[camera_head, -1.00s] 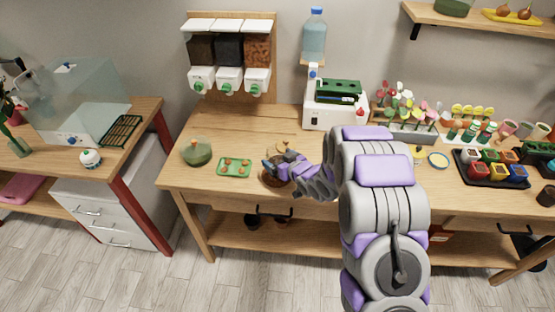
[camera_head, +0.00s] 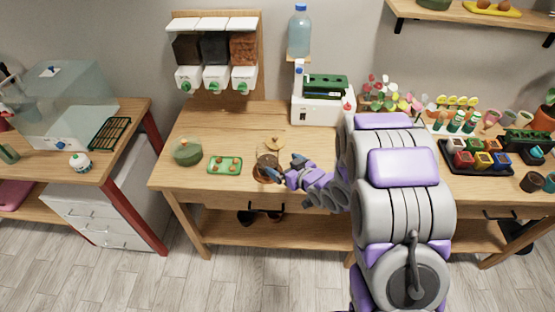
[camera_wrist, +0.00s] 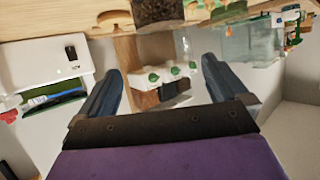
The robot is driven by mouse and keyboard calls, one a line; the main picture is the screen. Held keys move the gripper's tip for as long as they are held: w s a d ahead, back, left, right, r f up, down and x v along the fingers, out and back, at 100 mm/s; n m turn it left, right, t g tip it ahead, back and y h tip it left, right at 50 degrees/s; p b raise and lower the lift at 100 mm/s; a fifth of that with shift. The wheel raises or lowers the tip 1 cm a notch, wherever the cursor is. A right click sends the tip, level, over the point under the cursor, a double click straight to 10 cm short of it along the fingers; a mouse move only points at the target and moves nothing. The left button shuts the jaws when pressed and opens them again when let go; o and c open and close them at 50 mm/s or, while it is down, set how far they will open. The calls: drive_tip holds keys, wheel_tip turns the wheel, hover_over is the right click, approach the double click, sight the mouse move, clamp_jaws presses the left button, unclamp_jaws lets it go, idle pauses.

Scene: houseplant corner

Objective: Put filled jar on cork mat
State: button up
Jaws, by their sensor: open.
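A clear jar (camera_head: 267,166) with dark brown contents stands near the front edge of the wooden table. Its lower part also shows at the top of the wrist view (camera_wrist: 158,11). A round wooden lid with a knob (camera_head: 274,145) lies just behind it. My gripper (camera_head: 284,170) is just right of the jar, open and empty. In the wrist view the spread fingers (camera_wrist: 162,70) have nothing between them, and the jar is beyond their tips. I cannot clearly make out the cork mat; a brown rim shows at the jar's base, but I cannot tell whether it is the mat.
A green tray (camera_head: 239,166) with small round items and a greenish glass bowl (camera_head: 188,151) are left of the jar. Wall dispensers (camera_head: 214,55) hang behind. A white machine (camera_head: 321,105) stands at the back. Colored pots (camera_head: 483,160) are at right.

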drive_tip(key=shift+s+a+r, duration=0.1)
drive_tip(key=shift+s+r, duration=0.1)
drive_tip(key=shift+s, duration=0.35)
drive_tip(key=s+d+r+m+g+h, duration=0.1)
drive_tip(key=d+r+h, duration=0.35)
drive_tip(key=d, duration=0.45)
drive_tip(key=s+d+r+m+g+h, duration=0.4)
drive_tip(key=s+d, duration=0.3)
drive_tip(key=s, duration=0.4)
drive_tip(key=s+a+r+g, duration=0.1)
drive_tip(key=s+r+g, duration=0.1)
drive_tip(key=s, duration=0.7)
drive_tip(key=s+a+r+m+g, duration=0.1)
drive_tip(key=s+r+g, duration=0.2)
drive_tip(key=s, duration=0.7)
drive_tip(key=s+a+r+m+g, duration=0.1)
drive_tip(key=s+r+g, duration=0.1)
drive_tip(key=s, duration=0.8)
drive_tip(key=shift+s+r+g, duration=0.2)
drive_tip(key=shift+r+g, duration=0.1)
drive_tip(key=shift+r, duration=0.45)
